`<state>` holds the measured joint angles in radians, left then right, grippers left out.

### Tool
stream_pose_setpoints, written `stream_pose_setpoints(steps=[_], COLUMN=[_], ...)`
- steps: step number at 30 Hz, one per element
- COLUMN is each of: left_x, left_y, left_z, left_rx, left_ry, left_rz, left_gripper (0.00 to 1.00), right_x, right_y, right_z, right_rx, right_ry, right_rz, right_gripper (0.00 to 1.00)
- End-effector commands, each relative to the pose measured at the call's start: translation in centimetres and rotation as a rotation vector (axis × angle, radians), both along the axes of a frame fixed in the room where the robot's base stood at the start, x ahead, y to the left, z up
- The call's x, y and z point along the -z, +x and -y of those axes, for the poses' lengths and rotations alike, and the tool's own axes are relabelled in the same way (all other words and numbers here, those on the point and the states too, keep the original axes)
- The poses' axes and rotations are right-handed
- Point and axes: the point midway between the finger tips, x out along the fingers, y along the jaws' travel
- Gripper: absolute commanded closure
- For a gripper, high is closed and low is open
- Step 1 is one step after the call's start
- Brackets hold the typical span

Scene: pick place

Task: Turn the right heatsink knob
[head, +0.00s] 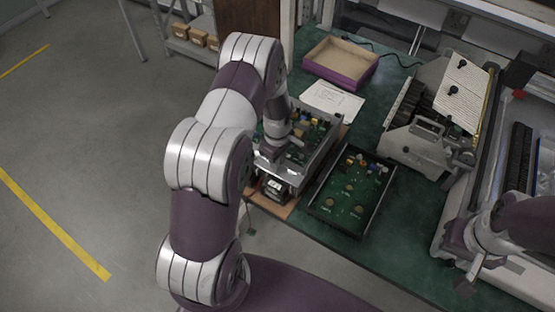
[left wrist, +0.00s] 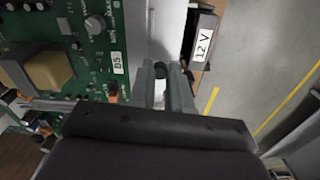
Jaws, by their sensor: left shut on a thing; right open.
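In the left wrist view, a small dark knob (left wrist: 159,70) stands on a pale grey metal strip (left wrist: 168,25), which looks like the heatsink, beside a green circuit board (left wrist: 95,50). My left gripper (left wrist: 165,80) is shut on this knob, one finger on each side. The fingers hide part of it, and its turn angle cannot be told. In the head view, my left arm reaches down over the open metal unit (head: 322,160) with the green board; the arm hides the knob there. My right gripper (head: 468,270) is open and empty at the lower right, away from the unit.
A box labelled 12 V (left wrist: 203,40) sits close beside the strip. A second board in a tray (head: 350,190) lies right of the unit. Papers (head: 332,98), a purple-sided box (head: 340,62) and a grey machine (head: 415,145) stand on the green bench. The floor at left is clear.

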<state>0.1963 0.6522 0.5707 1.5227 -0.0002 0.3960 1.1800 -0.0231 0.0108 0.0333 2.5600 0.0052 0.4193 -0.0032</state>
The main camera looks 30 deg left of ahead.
Motion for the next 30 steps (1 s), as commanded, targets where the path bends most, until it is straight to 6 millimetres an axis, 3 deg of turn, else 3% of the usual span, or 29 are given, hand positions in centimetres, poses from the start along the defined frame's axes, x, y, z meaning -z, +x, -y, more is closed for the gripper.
stream_pose_setpoints(steps=[30], left_x=[0.1], left_y=[-0.02], left_z=[-0.02], left_rx=[-0.961], left_ry=[0.0], left_rz=[-0.001], left_gripper=[1.0], right_x=[0.93], right_y=[0.0], right_z=[0.0], right_rx=[0.0], right_ry=[0.0], right_rz=[0.0], right_gripper=[0.57])
